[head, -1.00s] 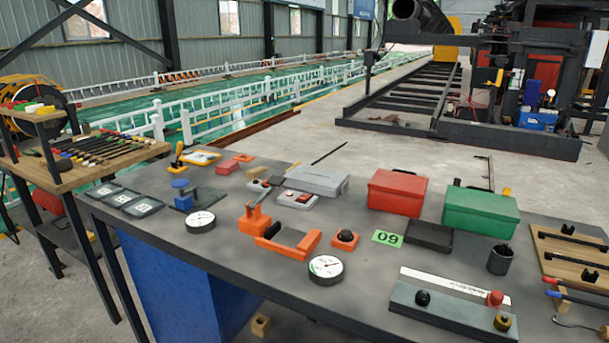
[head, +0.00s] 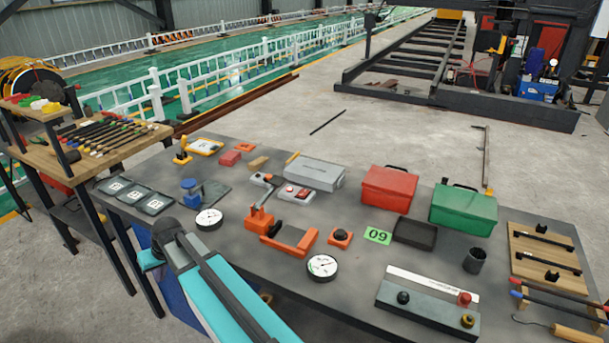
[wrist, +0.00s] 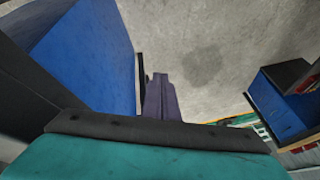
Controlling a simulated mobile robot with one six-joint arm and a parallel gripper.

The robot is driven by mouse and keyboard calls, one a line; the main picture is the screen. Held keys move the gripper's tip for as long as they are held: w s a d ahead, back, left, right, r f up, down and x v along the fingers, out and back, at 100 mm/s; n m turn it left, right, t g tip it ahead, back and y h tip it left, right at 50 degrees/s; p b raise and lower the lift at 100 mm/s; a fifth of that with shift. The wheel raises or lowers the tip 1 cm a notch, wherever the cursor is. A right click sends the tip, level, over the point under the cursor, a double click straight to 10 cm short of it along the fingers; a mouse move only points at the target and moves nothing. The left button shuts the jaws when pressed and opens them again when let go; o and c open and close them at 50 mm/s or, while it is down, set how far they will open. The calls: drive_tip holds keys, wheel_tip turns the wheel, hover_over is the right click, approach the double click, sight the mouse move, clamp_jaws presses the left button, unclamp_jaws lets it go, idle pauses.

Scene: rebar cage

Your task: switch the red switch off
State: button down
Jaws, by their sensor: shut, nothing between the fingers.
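In the head view, a small light-grey box with a red switch (head: 290,189) sits mid-table, in front of the grey metal case. Whether the switch is on or off is too small to tell. My teal and black arm reaches up from the bottom of the head view, over the table's near-left edge, apart from the switch. My gripper (wrist: 160,95) shows in the wrist view as two dark fingers close together, shut and empty, over the concrete floor. In the head view I cannot make out the fingers. The switch does not show in the wrist view.
Around the switch are an orange clamp-like fixture (head: 285,237), a grey case (head: 314,172), a black-button box (head: 340,237) and round gauges (head: 209,219). Red (head: 389,189) and green (head: 463,208) boxes stand to the right. A blue cabinet (wrist: 85,50) fills the wrist view's left.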

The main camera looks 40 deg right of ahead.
sight(301, 193)
drive_tip(key=w+d+r+t+p, duration=0.1)
drive_tip(key=w+d+r+p, duration=0.25)
drive_tip(key=r, duration=0.75)
drive_tip(key=shift+h, duration=0.4)
drive_tip(key=d+r, duration=0.1)
drive_tip(key=d, duration=0.3)
drive_tip(key=d+r, duration=0.1)
drive_tip(key=d, duration=0.3)
drive_tip(key=d+r+b, duration=0.1)
drive_tip(key=d+r, duration=0.1)
drive_tip(key=d, duration=0.2)
drive_tip(key=shift+s+r, duration=0.1)
drive_tip(key=shift+s, duration=0.05)
drive_tip(key=s+d+r+n+b, duration=0.1)
drive_tip(key=s+d+r, duration=0.3)
drive_tip(key=d, duration=0.8)
drive_tip(key=s+d+r+n+g+b, duration=0.1)
drive_tip(key=s+d+r, duration=0.3)
drive_tip(key=s+d, duration=0.4)
drive_tip(key=s+d+r+n+g+b, duration=0.1)
drive_tip(key=s+d+r, duration=0.4)
drive_tip(key=d, duration=1.2)
drive_tip(key=shift+s+n, duration=0.6)
drive_tip(key=shift+s, duration=0.25)
